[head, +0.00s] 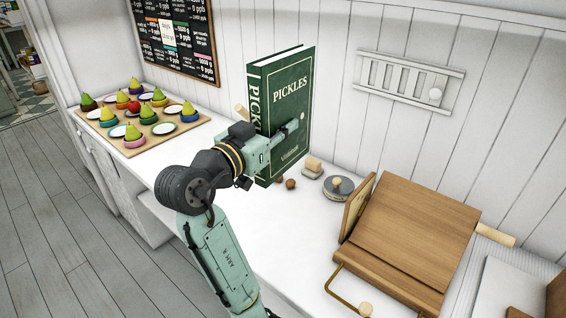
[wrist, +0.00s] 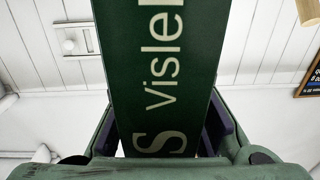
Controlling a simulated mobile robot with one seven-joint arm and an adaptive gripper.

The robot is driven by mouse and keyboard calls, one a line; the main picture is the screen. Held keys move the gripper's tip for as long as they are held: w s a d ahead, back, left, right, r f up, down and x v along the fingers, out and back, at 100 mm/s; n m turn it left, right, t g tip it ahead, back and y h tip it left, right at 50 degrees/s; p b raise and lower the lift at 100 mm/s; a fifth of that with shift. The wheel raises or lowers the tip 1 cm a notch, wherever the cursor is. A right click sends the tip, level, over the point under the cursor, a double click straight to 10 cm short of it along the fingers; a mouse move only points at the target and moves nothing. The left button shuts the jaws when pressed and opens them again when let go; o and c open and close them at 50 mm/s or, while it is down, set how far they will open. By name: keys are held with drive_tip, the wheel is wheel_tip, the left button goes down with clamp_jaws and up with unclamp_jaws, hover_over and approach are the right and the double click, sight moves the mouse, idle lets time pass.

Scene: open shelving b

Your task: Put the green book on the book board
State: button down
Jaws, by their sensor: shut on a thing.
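The green book (head: 290,100), titled "PICKLES", is upright in the head view, with its spine to the left and its front cover towards the right. My gripper (head: 284,138) is shut on the green book, with one finger across the lower part of the cover. The other finger is hidden behind the book. In the wrist view the book's green spine (wrist: 160,70) fills the middle between the fingers. The wooden book board (head: 415,225) is a slanted brown stand on the counter at the right, apart from the book. Its sloping face is bare.
A tray (head: 171,136) of several coloured pears and saucers lies at the left. A round grey tin (head: 338,188), a small block (head: 313,165) and small brown balls (head: 291,183) sit between book and board. A thin wooden panel (head: 356,207) leans at the board's left edge.

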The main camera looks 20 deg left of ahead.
drive_tip(key=s+d+f+h+b, duration=0.1)
drive_tip(key=s+d+f+b, duration=0.3)
drive_tip(key=s+f+b, duration=0.95)
drive_tip(key=w+a+f+p, duration=0.1)
drive_tip(key=w+a+f, duration=0.1)
drive_tip(key=w, duration=0.5)
drive_tip(key=w+a+f+p, duration=0.1)
drive_tip(key=w, duration=0.6)
drive_tip(key=shift+w+a+f+m+p, duration=0.2)
drive_tip(key=shift+a+f+m+p, duration=0.15)
drive_tip(key=shift+a+m, duration=0.05)
drive_tip(key=shift+f+b, duration=0.25)
drive_tip(key=shift+b, duration=0.05)
drive_tip(key=c, duration=1.3)
unclamp_jaws()
